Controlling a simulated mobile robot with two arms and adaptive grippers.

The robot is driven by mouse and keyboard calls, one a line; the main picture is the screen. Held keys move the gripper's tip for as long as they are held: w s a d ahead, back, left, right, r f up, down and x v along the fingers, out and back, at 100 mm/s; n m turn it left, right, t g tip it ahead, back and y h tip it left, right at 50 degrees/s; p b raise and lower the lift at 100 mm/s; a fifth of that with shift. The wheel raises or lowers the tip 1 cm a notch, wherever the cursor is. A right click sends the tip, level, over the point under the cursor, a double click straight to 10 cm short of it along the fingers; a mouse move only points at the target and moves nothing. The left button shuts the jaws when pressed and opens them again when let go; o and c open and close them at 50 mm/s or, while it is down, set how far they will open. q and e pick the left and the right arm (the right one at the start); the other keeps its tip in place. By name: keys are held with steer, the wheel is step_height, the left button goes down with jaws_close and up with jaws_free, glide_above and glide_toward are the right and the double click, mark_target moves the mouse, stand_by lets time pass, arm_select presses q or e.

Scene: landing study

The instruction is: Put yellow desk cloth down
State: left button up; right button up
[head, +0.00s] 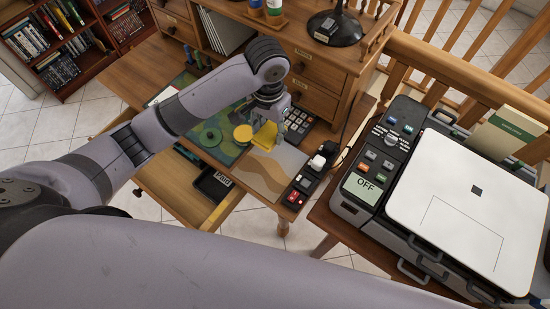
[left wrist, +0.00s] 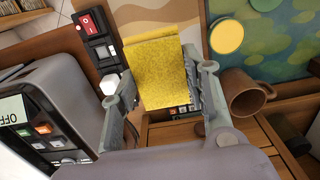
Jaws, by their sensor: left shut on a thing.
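The yellow desk cloth (head: 264,135) hangs from my left gripper (head: 272,112) over the desk, above or against a tan patterned sheet (head: 275,168). I cannot tell whether its lower edge touches. In the left wrist view, the cloth (left wrist: 155,72) spreads between the two fingers of the left gripper (left wrist: 163,92), which is shut on it. The grip point itself is partly hidden in the head view. My right gripper is not in view.
A round yellow disc (head: 243,133) lies on the blue-green mat beside the cloth. A brown mug (left wrist: 245,92) stands close to a finger. Switch boxes (head: 305,180) line the desk's right edge. An open drawer (head: 190,190) juts out in front. A large machine (head: 455,205) stands right.

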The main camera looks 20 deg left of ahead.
arm_select(q)
steer(key=f, duration=0.4)
steer(key=shift+s+a+f, duration=0.15)
steer(key=shift+s+f, duration=0.05)
steer(key=shift+f, duration=0.15)
glide_above(270, 165)
step_height(270, 165, down, 5)
steer(key=shift+f+p, duration=0.15)
steer(key=shift+p, duration=0.2)
steer(key=shift+f, duration=0.7)
step_height(270, 165, down, 4)
steer(key=shift+r, duration=0.1)
steer(key=shift+f, duration=0.2)
steer(key=o, duration=1.2)
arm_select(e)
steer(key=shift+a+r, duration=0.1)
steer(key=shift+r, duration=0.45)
